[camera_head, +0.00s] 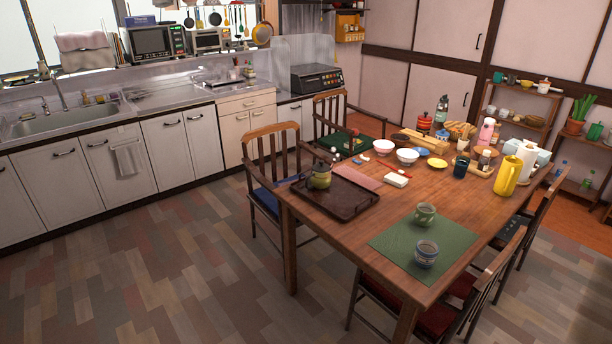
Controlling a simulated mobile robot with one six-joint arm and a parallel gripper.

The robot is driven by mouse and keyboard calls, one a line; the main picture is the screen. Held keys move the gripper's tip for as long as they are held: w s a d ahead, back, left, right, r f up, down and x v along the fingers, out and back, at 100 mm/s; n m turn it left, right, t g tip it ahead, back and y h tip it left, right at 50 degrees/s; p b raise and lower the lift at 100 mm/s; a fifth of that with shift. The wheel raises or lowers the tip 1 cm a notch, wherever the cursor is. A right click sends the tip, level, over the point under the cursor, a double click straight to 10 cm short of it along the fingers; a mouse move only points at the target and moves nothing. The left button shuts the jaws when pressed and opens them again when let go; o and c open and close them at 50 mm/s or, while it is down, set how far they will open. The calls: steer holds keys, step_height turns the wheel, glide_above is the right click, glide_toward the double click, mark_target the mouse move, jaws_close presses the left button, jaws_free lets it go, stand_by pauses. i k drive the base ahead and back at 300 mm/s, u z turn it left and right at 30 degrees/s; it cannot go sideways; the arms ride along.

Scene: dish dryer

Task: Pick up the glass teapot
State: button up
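A small olive-green pot with a darker upper part (321,176) stands upright at the left end of a dark brown tray (352,205) on the wooden table. It looks like the glass teapot, but it is too small for me to be sure of its material or handle. My gripper is not in view.
The wooden table (318,217) also holds two cups on a green mat (393,243), white bowls (384,147), a yellow jug (507,176) and several small items crowded at the back. Chairs (272,165) stand around it. The floor (170,270) at left is clear.

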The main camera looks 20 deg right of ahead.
mark_target(319, 181)
steer(key=u, duration=0.55)
steer(key=i, duration=0.6)
steer(key=u, duration=0.6)
steer(key=i, duration=1.55)
steer(key=z, duration=0.4)
steer(key=i, duration=0.75)
steer(key=z, duration=0.65)
steer(key=i, duration=0.5)
steer(key=z, duration=0.25)
